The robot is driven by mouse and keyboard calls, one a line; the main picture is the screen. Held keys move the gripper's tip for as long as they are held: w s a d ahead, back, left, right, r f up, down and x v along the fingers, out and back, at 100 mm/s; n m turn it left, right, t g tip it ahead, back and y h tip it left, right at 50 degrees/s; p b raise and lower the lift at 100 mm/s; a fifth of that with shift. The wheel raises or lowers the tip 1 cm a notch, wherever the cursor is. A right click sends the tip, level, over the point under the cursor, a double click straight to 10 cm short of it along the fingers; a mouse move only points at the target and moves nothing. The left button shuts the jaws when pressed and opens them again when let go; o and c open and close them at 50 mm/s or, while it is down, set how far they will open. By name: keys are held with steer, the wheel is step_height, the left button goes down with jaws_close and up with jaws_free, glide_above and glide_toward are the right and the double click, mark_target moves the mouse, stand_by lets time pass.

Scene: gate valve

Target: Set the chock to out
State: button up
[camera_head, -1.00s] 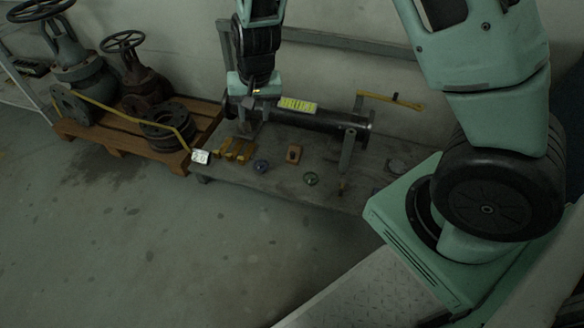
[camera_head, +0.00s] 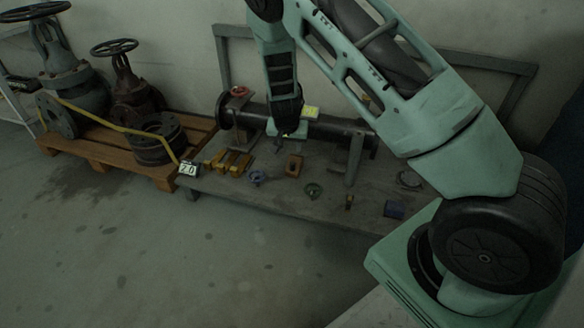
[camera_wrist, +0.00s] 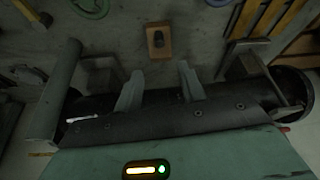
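I cannot tell for sure which thing is the chock. An orange-brown block (camera_head: 293,165) with a dark middle lies on the grey bench, and it shows in the wrist view (camera_wrist: 158,41) beyond my fingertips. Yellow bars (camera_head: 229,161) lie to its left, also in the wrist view (camera_wrist: 258,20). My gripper (camera_head: 280,146) hangs in front of the dark pipe (camera_head: 343,128). In the wrist view my gripper (camera_wrist: 158,79) has its two fingers apart with nothing seen between them. My arm hides part of the pipe and its yellow label (camera_head: 310,112).
A number card (camera_head: 188,169) stands at the bench's left corner. A green ring (camera_head: 313,190) and a blue block (camera_head: 394,209) lie on the bench (camera_head: 270,198). A pallet (camera_head: 110,160) with valves stands left. The front floor is clear.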

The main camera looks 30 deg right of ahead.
mark_target(292, 163)
steer(key=b+x, duration=0.6)
steer(key=x, duration=0.6)
steer(key=shift+s+a+f, duration=0.1)
jaws_close()
